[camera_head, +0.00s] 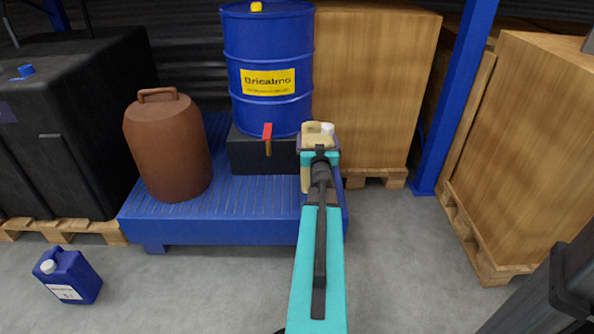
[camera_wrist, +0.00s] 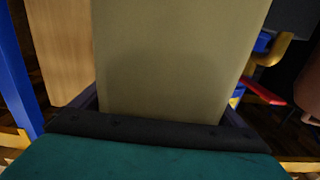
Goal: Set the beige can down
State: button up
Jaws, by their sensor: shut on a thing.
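The beige can (camera_head: 317,129) shows only in part in the head view, behind the end of my arm, with a white cap on top. In the wrist view the can (camera_wrist: 175,60) fills the middle as a flat beige face between the jaws. My gripper (camera_head: 318,143) is shut on it; the gripper also shows in the wrist view (camera_wrist: 160,115). The can is at the right end of the blue spill pallet (camera_head: 230,232), right of the blue drum. Its underside is mostly hidden, so I cannot tell whether it touches the pallet.
The blue drum (camera_head: 268,65) stands on a black block (camera_head: 262,153) with a red-handled tap at its front. A brown jug (camera_head: 168,148) stands on the pallet's left. A blue jerrycan (camera_head: 70,276) is on the floor. Large boxes (camera_head: 372,85) and a blue post (camera_head: 455,100) are at right.

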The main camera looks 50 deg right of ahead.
jog(key=shift+f+b, duration=0.85)
jog(key=shift+f, duration=1.3)
jog(key=shift+f+b, duration=1.05)
jog(key=shift+f, duration=1.35)
jog(key=o, duration=1.7)
jog(key=shift+f, duration=0.3)
jog(key=shift+o, duration=0.3)
jog(key=shift+r, duration=0.2)
